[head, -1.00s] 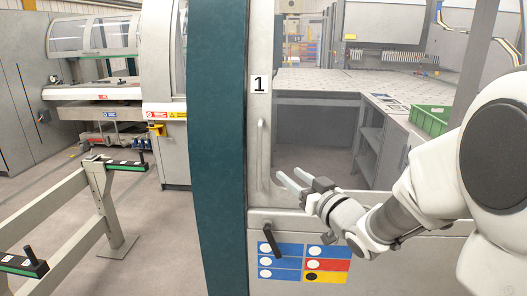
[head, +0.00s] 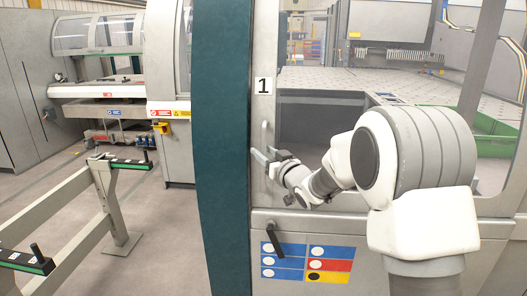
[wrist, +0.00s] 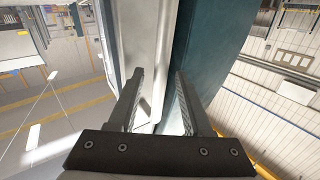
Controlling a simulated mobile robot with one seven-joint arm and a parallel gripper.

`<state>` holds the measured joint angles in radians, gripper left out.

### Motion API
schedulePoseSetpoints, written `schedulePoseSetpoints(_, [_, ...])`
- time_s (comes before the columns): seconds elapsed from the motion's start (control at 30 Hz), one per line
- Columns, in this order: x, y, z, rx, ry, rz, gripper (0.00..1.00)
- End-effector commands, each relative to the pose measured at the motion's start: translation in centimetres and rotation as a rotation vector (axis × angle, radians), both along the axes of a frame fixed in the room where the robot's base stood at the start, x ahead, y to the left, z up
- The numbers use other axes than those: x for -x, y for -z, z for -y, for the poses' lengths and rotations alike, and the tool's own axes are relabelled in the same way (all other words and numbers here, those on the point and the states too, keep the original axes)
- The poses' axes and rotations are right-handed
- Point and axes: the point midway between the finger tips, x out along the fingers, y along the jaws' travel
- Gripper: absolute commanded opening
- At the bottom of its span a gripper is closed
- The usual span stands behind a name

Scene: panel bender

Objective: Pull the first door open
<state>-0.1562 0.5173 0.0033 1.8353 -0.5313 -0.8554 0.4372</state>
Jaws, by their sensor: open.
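The first door (head: 261,109) is a light grey framed panel with a large window, marked with a "1" plate, and looks closed beside a dark green column. A slim vertical pull handle (head: 264,134) stands on its left frame, below the plate. My gripper (head: 260,155) is open, with its fingers pointing left at the lower part of the handle. In the wrist view my gripper's two fingers (wrist: 158,76) stand apart, with a pale vertical bar, likely the handle, beyond or between them. I cannot tell whether they touch it.
The dark green column (head: 222,150) stands just left of the door. A black lever (head: 275,240) and a coloured label panel (head: 306,262) are below the window. A grey railing (head: 105,195) stands at the left on open floor. A green bin (head: 495,125) shows behind the glass.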

Motion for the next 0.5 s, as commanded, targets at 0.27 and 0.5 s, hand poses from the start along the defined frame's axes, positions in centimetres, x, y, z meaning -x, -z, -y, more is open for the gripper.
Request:
schedulePoseSetpoints(0.27, [-0.66,0.04,-0.43,0.001,0.000,-0.001,0.50])
schedulePoseSetpoints(0.5, [-0.64,0.02,-0.41,0.000,0.000,0.000,0.33])
